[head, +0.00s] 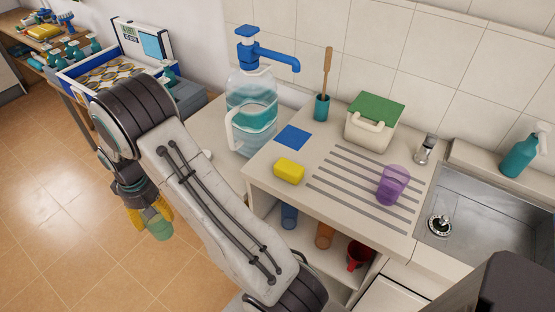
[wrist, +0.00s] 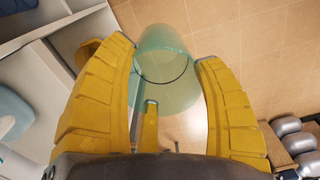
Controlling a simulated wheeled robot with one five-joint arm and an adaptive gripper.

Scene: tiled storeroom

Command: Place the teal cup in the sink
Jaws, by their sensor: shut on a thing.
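The teal cup (wrist: 165,62) is see-through and sits between the yellow fingers of my gripper (wrist: 170,85) in the wrist view. My gripper is shut on it. In the head view my gripper (head: 148,212) hangs at the left, over the tiled floor, with the teal cup (head: 159,229) at its tip, partly hidden by the fingers. The sink (head: 480,212) is a steel basin at the far right, with a drain in it. My gripper is far to the left of the sink, with the counter between them.
A large water jug (head: 251,110) stands to the left. A spray bottle (head: 521,150) is behind the sink. Cups sit on the shelf below.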

